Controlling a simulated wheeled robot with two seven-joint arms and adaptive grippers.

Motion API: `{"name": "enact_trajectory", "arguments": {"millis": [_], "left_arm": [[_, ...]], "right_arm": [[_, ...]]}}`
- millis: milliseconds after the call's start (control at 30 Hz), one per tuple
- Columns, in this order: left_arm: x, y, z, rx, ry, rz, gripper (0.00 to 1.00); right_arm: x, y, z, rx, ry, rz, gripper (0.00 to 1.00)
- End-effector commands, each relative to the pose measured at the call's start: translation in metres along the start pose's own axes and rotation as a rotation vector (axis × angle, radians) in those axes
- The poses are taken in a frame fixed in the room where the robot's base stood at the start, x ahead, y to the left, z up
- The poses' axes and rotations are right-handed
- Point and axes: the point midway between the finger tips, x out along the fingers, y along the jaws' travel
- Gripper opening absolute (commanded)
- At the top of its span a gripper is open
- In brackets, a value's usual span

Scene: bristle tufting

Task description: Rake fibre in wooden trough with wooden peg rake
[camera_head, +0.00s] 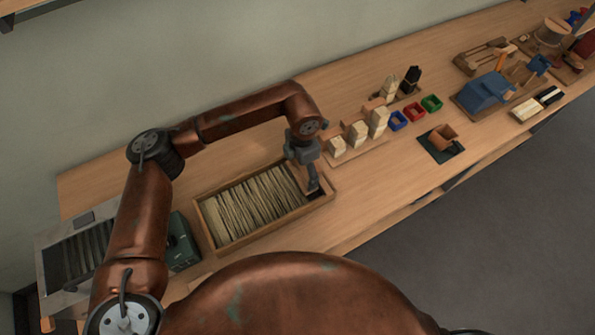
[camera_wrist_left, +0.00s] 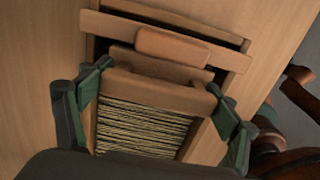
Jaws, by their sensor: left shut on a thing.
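The wooden trough (camera_head: 279,225) stands on the bench, with its far end wall also in the left wrist view (camera_wrist_left: 165,21). Pale fibre (camera_head: 250,205) lies in it in many strands side by side and fills most of its length; the strands also show in the left wrist view (camera_wrist_left: 140,128). My left gripper (camera_head: 313,187) is low over the trough's right end. In the left wrist view its green-padded fingers are shut on the wooden peg rake (camera_wrist_left: 160,89), one at each end of the block. The rake's pegs are hidden. My right gripper is out of view.
A metal-framed box (camera_head: 80,250) and a green item (camera_head: 182,243) stand left of the trough. Right of it are wooden blocks (camera_head: 357,133), small coloured bins (camera_head: 414,112), a brown cup (camera_head: 443,136) on a dark mat and a blue machine (camera_head: 487,91).

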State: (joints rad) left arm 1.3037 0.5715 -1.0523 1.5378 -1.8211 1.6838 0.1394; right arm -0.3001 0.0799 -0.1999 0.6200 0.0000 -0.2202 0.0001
Motion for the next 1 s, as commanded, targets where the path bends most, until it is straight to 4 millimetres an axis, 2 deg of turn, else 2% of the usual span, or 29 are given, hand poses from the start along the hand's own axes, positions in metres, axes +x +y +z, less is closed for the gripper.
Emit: {"name": "enact_trajectory", "arguments": {"millis": [267, 600, 1000], "left_arm": [[-0.001, 0.0, -0.005, 0.0, -0.001, 0.0, 0.54], [-0.002, 0.0, -0.034, 0.001, -0.002, 0.0, 0.54], [0.0, 0.0, -0.033, 0.001, -0.001, -0.001, 0.54]], "right_arm": [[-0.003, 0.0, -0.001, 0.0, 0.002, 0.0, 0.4], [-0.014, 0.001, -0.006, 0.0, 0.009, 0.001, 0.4], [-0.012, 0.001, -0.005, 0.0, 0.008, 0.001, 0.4]]}}
